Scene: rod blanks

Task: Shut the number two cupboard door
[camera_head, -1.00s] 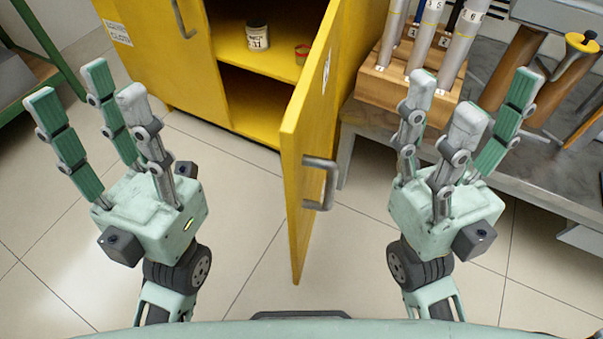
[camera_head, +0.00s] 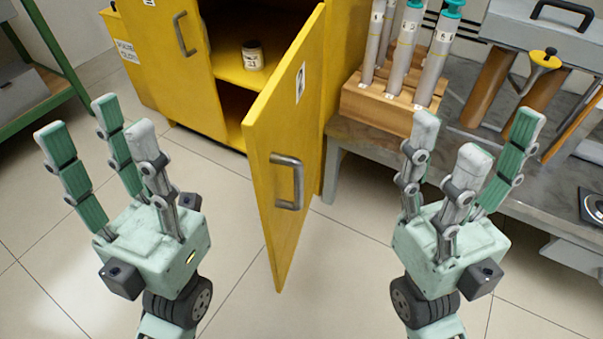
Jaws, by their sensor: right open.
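The yellow cupboard's right door (camera_head: 290,150) stands open, swung out toward me. It has a grey bar handle (camera_head: 287,182) and a white label (camera_head: 300,82) that looks like a number, too small to read surely. The cupboard's left door (camera_head: 150,45) is shut. My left gripper (camera_head: 98,130) is open and empty, left of the open door and apart from it. My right gripper (camera_head: 475,145) is open and empty, right of the door and apart from it, in front of the bench.
A can (camera_head: 252,56) stands on the cupboard shelf. A green-framed rack (camera_head: 45,119) stands at far left. The floor around the door is clear.

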